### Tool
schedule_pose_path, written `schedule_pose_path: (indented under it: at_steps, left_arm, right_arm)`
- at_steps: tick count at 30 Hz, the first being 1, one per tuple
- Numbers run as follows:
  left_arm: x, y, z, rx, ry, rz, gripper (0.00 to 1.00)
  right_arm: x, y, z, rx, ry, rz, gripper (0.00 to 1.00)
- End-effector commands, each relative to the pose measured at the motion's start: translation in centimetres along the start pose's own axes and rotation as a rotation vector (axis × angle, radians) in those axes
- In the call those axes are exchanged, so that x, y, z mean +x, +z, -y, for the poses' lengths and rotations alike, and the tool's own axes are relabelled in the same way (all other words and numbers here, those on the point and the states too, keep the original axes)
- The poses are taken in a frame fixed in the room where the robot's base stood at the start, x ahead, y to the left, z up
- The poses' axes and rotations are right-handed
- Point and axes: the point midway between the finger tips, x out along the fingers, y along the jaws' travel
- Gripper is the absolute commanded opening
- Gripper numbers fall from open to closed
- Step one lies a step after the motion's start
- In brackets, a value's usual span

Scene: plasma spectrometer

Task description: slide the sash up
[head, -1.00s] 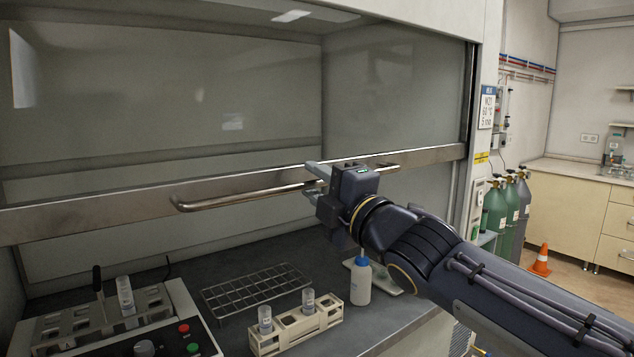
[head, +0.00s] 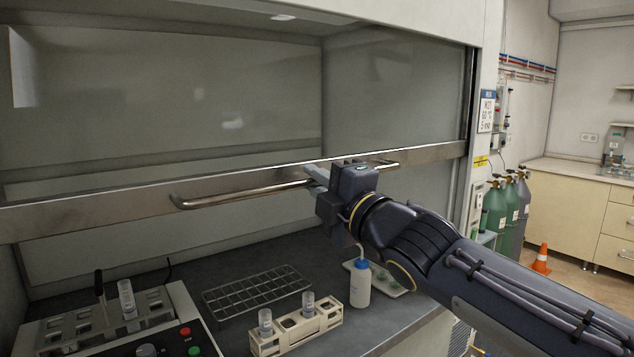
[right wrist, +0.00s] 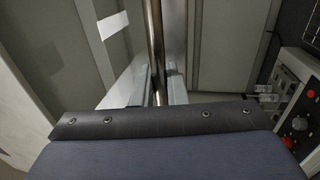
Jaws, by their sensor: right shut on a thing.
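The sash (head: 90,214) of the fume hood is a glass pane with a metal bottom rail. It is partly raised, with an open gap between the rail and the worktop. A long bar handle (head: 240,198) runs along the front of the rail. My right gripper (head: 318,176) is shut on the handle near its right part. In the right wrist view the handle (right wrist: 156,45) passes between the two fingers (right wrist: 158,88). My left gripper is in neither view.
Below the sash on the worktop stand a wire rack (head: 258,292), a beige tube rack (head: 297,328), a wash bottle (head: 360,284) and a block with tubes and buttons (head: 120,325). Gas cylinders (head: 505,208) and an orange cone (head: 541,259) stand to the right.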

Motion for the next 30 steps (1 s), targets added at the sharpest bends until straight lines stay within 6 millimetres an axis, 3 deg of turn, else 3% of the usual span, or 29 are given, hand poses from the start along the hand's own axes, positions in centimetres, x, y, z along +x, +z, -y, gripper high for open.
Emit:
schedule_pose_path:
  at_steps: [1, 6, 15, 21, 30]
  left_arm:
    - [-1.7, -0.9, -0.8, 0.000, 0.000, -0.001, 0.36]
    - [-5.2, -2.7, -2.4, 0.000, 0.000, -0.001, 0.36]
    - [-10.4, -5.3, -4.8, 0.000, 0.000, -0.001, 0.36]
    - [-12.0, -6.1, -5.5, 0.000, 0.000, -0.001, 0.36]
    - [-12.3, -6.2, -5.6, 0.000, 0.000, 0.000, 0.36]
  right_arm:
    - [0.4, 0.1, -2.5, 0.001, 0.009, 0.000, 0.00]
    - [1.3, 0.1, -7.2, 0.000, 0.011, 0.000, 0.00]
    - [2.5, 0.1, -13.8, 0.001, 0.010, 0.001, 0.00]
    - [2.9, 0.1, -15.9, 0.000, 0.010, 0.000, 0.00]
    - [3.0, 0.0, -16.2, 0.000, 0.010, -0.001, 0.00]
